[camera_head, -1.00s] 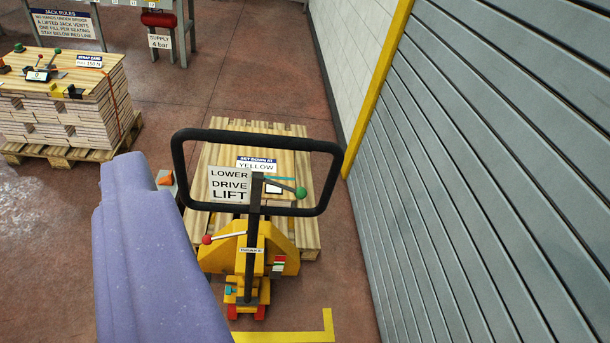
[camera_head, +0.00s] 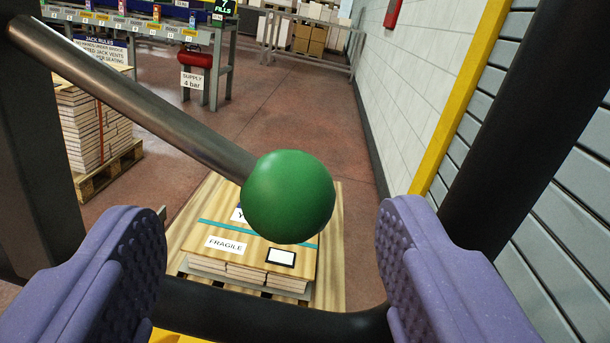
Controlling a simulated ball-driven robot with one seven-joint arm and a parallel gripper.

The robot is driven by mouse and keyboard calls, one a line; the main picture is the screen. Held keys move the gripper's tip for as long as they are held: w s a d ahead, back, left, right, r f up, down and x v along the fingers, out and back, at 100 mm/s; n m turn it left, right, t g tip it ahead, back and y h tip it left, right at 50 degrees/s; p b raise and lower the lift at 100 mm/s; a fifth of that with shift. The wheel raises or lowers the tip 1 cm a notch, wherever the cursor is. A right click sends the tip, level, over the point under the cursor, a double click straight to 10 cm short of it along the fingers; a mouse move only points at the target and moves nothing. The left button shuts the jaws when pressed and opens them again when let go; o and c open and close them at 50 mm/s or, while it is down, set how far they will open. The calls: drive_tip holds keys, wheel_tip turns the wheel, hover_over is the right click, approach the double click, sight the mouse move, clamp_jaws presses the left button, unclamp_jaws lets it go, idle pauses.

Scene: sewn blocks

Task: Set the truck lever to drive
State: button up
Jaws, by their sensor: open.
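The truck lever (camera_head: 150,105) is a metal rod running from the dark post (camera_head: 40,150) at the left down to a green ball knob (camera_head: 288,196) near the picture's middle. My gripper (camera_head: 270,250) is open, with one purple padded finger at the lower left and one at the lower right. The green knob shows between and beyond the fingers, and neither finger appears to touch it. The truck's black handle loop (camera_head: 530,120) passes at the right and along the bottom behind the fingers. The LOWER, DRIVE, LIFT plate is out of view.
Beyond the knob, a wooden pallet load (camera_head: 250,250) with a FRAGILE label sits low. A stacked pallet (camera_head: 95,125) stands at the left and a workbench (camera_head: 190,35) behind. A yellow post (camera_head: 460,100) and grey shutter line the right. Open floor lies between.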

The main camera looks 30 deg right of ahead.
sight(273, 230)
drive_tip(key=x, duration=0.4)
drive_tip(key=shift+w+d+f+b, duration=0.1)
drive_tip(key=shift+w+b, duration=0.1)
drive_tip(key=shift+b, duration=0.2)
drive_tip(key=shift+c, duration=0.2)
